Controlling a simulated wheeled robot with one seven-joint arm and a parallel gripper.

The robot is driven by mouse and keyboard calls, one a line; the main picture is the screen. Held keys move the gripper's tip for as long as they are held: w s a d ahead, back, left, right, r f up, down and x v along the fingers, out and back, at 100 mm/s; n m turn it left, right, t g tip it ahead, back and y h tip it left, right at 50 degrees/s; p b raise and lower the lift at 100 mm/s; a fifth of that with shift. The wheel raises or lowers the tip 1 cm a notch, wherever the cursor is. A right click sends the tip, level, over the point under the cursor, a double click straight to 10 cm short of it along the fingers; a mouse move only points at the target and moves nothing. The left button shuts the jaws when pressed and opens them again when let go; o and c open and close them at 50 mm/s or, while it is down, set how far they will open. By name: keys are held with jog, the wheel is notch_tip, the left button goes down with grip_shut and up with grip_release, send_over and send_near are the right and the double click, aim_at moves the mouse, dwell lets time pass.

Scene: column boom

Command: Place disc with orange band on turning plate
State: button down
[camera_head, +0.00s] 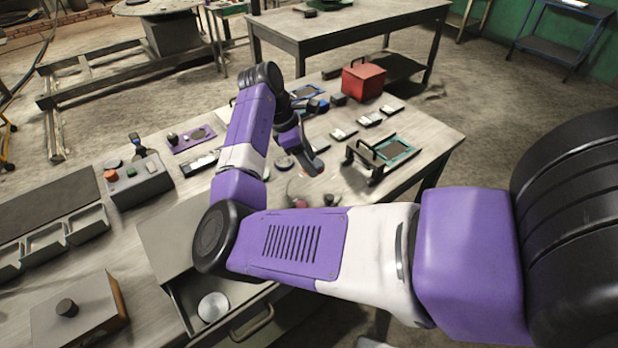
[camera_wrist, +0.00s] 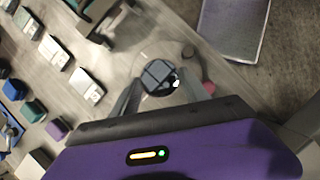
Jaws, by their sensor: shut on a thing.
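My gripper (camera_wrist: 162,88) is low over the right part of the workbench (camera_head: 235,195). In the wrist view its two grey fingers are closed on a dark round disc (camera_wrist: 156,74) with a squared pattern on top and a bright glint at one edge. I cannot make out an orange band on it. In the head view my arm partly covers the gripper (camera_head: 312,168), and the held disc cannot be made out. A faint, pale round outline lies around and beyond the disc in the wrist view; I cannot tell whether it is the turning plate.
A dark red knob (camera_wrist: 209,88) is close to the right finger. A teal frame (camera_head: 397,150) with a black handle, several small blocks and a red box (camera_head: 363,81) stand beyond. An open drawer (camera_head: 200,300) holds a silver round thing (camera_head: 213,307). A button box (camera_head: 140,182) is left.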

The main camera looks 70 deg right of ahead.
aim_at(315, 187)
jog(key=shift+f, duration=3.7)
jog(key=shift+f, duration=0.1)
jog(key=c, duration=0.6)
grip_release()
jog(key=shift+o, duration=0.2)
jog(key=b+v, duration=0.1)
jog(key=v, duration=1.1)
